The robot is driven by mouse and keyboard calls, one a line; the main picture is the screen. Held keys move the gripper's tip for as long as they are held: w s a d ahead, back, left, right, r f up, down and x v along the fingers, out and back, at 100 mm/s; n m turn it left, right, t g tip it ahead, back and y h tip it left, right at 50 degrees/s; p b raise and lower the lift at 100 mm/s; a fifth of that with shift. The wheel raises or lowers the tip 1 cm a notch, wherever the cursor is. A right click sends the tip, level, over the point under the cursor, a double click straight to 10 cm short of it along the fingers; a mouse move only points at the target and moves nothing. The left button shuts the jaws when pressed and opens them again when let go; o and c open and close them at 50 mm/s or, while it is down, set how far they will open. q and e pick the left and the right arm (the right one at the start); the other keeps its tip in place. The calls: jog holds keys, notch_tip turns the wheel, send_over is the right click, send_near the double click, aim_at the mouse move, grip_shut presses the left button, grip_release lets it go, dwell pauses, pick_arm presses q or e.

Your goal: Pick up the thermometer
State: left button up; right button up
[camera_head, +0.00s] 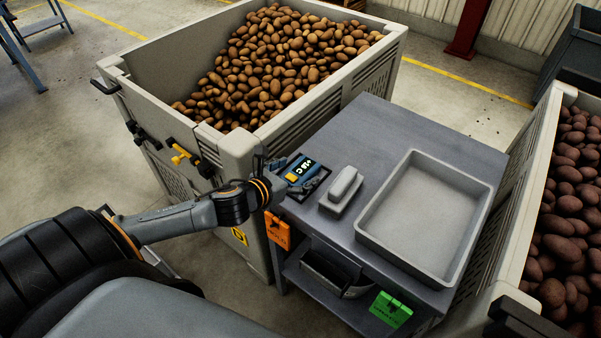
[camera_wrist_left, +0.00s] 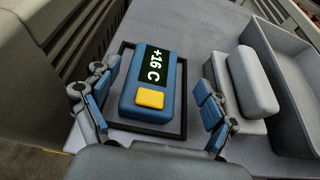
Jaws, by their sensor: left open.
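The thermometer (camera_wrist_left: 150,83) is a blue box with a dark display reading "+16 C" and a yellow button. It lies in a shallow dark tray (camera_wrist_left: 182,126) on the grey table. In the head view the thermometer (camera_head: 301,170) is at the table's left edge, partly covered by my left gripper (camera_head: 287,171). In the wrist view my left gripper (camera_wrist_left: 148,112) is open, with one blue-padded finger on each side of the thermometer and gaps between. My right gripper is not clearly seen.
A grey block on a base (camera_head: 343,187) stands just right of the thermometer. An empty grey tray (camera_head: 483,207) covers the table's right part. A potato crate (camera_head: 235,146) stands close behind and left; another crate (camera_head: 535,225) is at right.

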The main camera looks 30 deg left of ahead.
aim_at(306, 165)
pick_arm(q)
jog(key=shift+a+p+x, duration=0.15)
jog(key=shift+p+x, duration=0.05)
jog(key=shift+x, duration=1.1)
jog(key=shift+a+p+x, duration=0.15)
jog(key=shift+x, duration=1.15)
jog(key=shift+r, duration=0.1)
jog(key=c, duration=1.3)
jog(key=shift+c, duration=0.2)
